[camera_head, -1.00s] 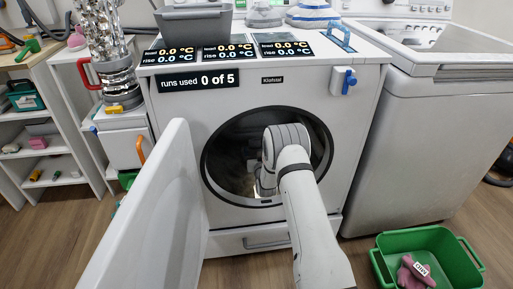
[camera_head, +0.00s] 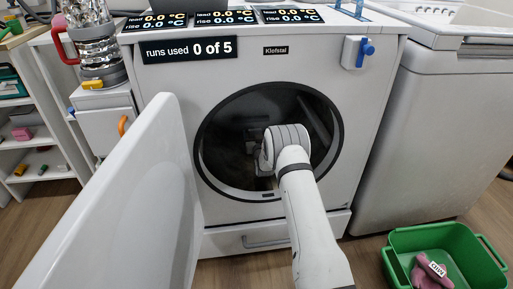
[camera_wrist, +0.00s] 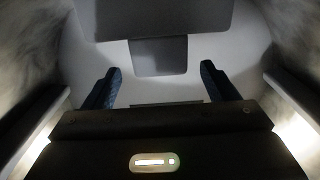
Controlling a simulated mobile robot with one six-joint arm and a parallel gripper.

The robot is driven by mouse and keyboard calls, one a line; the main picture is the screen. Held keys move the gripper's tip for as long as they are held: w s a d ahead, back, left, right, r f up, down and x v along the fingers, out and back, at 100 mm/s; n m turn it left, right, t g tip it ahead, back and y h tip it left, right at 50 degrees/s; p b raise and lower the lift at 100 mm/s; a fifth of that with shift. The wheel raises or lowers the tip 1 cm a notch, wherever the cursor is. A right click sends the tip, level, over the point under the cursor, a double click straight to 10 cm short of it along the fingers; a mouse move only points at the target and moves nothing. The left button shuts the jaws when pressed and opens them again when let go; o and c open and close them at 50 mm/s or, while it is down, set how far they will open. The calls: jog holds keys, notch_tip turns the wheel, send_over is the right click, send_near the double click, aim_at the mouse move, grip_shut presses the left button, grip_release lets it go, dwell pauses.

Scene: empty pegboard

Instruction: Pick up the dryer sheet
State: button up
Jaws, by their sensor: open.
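My gripper reaches through the open round door of the white dryer (camera_head: 352,120) into its dark drum (camera_head: 235,135). In the wrist view my gripper (camera_wrist: 160,67) is open, its two dark blue fingers apart with nothing seen held between them. A pale surface (camera_wrist: 85,60) lies beyond and around the fingers, with a grey block (camera_wrist: 158,57) in the middle. I cannot make out a dryer sheet for certain in either view. The head view leaves the fingers too dark to make out, and my arm hides part of the drum.
The dryer's white door (camera_head: 150,200) stands wide open at the left. A green bin (camera_head: 400,262) with a pink item (camera_head: 428,272) in it sits on the floor at the right. A white machine (camera_head: 432,140) stands to the right, shelves (camera_head: 40,150) to the left.

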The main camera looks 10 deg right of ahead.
jog(key=shift+w, duration=0.75)
jog(key=c, duration=1.3)
